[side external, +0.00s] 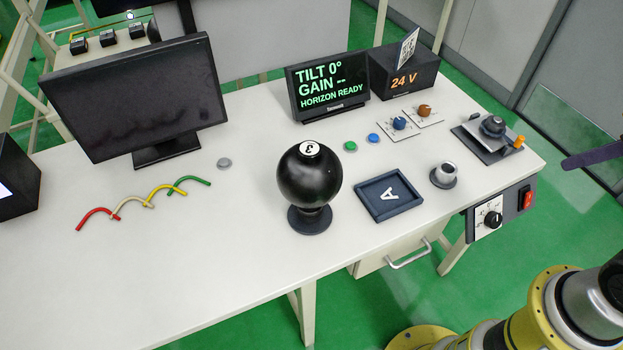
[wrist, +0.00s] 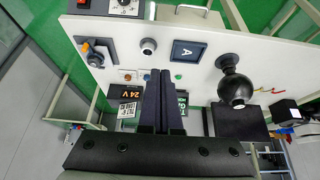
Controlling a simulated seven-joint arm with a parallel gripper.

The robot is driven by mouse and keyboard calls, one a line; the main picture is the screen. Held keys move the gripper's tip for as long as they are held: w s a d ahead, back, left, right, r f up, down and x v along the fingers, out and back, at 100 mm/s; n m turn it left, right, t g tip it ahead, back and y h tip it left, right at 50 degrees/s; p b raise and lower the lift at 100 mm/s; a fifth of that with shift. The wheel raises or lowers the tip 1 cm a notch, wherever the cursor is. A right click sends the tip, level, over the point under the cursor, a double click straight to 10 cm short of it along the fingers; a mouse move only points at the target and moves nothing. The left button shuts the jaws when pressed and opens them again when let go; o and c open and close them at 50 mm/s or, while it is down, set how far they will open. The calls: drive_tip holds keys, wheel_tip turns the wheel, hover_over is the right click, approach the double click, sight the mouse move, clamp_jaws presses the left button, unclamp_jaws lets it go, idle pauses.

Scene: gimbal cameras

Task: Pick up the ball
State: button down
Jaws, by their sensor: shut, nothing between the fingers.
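The black ball (side external: 309,182) has a white spot with a dark mark on top. It rests on a round dark stand (side external: 309,220) near the middle of the table. In the wrist view the ball (wrist: 236,91) is right of centre, with its stand (wrist: 228,62) above it in the picture. My gripper (wrist: 161,73) shows its two dark fingers together, with nothing between them. It is well apart from the ball. In the side view, dark finger ends (side external: 568,163) show at the right edge, off the table's right side.
A square tray (side external: 364,210) marked A and a grey cylinder on a round base (side external: 444,175) stand right of the ball. A monitor (side external: 135,100), a display (side external: 328,85) and a 24 V box (side external: 405,75) stand behind.

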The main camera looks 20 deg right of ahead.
idle(0.4)
drive_tip(key=shift+c, duration=1)
unclamp_jaws()
